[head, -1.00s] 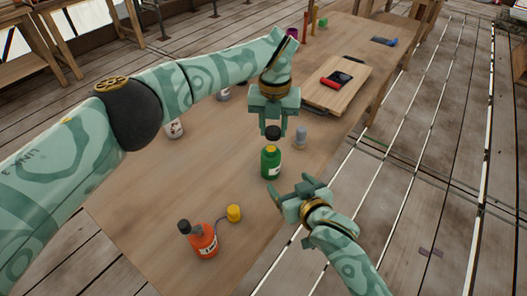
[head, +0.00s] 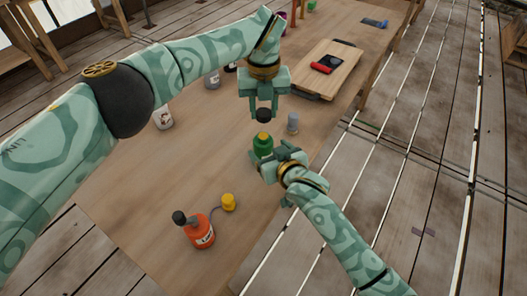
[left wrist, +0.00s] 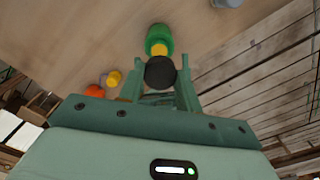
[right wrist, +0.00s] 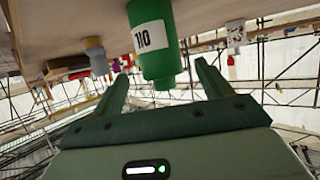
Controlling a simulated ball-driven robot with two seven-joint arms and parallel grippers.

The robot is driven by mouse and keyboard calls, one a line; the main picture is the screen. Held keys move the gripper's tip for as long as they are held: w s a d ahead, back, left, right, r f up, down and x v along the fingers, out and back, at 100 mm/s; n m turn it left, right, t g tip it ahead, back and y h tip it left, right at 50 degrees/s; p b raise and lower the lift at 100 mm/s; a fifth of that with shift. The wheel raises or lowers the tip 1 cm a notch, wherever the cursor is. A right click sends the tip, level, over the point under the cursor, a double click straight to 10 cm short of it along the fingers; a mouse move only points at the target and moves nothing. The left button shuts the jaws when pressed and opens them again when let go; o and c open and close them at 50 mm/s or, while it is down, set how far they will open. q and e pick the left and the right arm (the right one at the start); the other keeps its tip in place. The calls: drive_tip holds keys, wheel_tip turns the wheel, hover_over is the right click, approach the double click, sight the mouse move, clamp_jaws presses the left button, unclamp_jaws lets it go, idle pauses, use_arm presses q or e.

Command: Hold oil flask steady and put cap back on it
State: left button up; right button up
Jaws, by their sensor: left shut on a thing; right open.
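In the left wrist view the cap (left wrist: 160,73) sits between the fingertips. My right gripper (head: 268,163) is open beside the flask. In the right wrist view the flask stands just ahead of and between its fingertips (right wrist: 165,75); contact cannot be told.
A grey-topped small bottle (head: 292,122) stands right of the flask. An orange bottle (head: 199,234) with a dark top and a yellow piece (head: 228,202) are nearer the front. A wooden board (head: 325,70) lies farther back. The table's right edge is close to the flask.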

sight(263, 136)
drive_tip(key=shift+x, duration=2.6)
drive_tip(key=shift+a, duration=0.1)
drive_tip(key=c, duration=1.5)
use_arm(q)
drive_tip(key=shift+f, duration=2.5)
use_arm(e)
drive_tip(key=shift+o, duration=0.2)
use_arm(q)
drive_tip(key=shift+f, duration=0.85)
drive_tip(key=shift+f, duration=0.55)
use_arm(e)
clamp_jaws()
use_arm(q)
drive_tip(key=m, duration=0.7)
